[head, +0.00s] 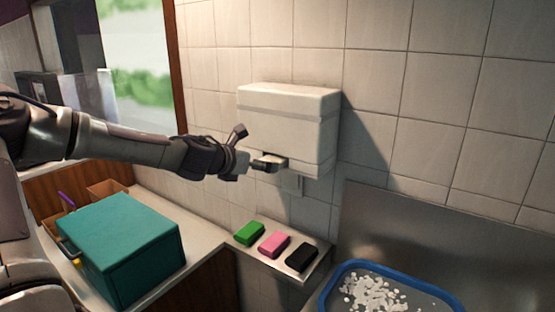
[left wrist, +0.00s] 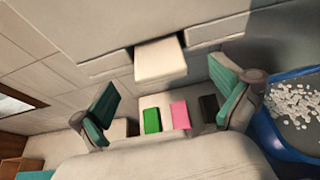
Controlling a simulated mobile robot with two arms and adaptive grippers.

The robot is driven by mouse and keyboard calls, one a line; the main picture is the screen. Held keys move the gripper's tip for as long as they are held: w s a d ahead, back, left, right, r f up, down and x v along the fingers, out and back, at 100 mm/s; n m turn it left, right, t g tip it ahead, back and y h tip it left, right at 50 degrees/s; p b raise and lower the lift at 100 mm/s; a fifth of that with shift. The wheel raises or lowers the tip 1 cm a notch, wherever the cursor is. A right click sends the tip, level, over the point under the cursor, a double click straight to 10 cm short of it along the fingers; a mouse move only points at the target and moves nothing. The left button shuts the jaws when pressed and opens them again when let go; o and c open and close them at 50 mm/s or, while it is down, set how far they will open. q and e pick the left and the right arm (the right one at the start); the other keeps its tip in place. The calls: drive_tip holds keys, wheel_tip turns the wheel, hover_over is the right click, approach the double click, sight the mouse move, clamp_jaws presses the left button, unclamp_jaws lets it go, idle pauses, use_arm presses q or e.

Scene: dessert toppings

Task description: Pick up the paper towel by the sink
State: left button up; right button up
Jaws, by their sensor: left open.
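A white paper towel (head: 292,184) hangs from the underside of the white wall dispenser (head: 285,118) in the head view. In the left wrist view the paper towel (left wrist: 160,62) is a pale square sticking out of the dispenser's dark slot. My left gripper (head: 254,148) is in front of the dispenser's lower left part, and one finger hides part of the slot. In the left wrist view its two teal-padded fingers (left wrist: 165,92) are wide apart, with nothing held between them. The paper towel lies ahead of the gap, apart from both fingers. My right gripper is not in view.
Green (head: 249,233), pink (head: 274,244) and black (head: 302,257) sponges lie on a metal ledge (head: 318,268) below. A blue-rimmed basin (head: 330,285) with white pieces is at the lower right. A teal box (head: 120,245) stands on the left counter (head: 205,240).

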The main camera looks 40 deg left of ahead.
sight(283, 162)
use_arm(q)
drive_tip(key=p+x, duration=0.1)
drive_tip(key=x, duration=0.2)
drive_tip(key=shift+w+a+f, duration=0.15)
drive_tip(key=shift+w+a, duration=0.05)
drive_tip(key=shift+w, duration=0.1)
drive_tip(key=shift+w+f, duration=0.15)
drive_tip(key=shift+w, duration=0.4)
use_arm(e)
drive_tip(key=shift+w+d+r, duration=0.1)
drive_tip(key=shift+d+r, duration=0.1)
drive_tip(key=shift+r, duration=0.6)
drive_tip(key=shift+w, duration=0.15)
use_arm(q)
drive_tip(key=c, duration=0.9)
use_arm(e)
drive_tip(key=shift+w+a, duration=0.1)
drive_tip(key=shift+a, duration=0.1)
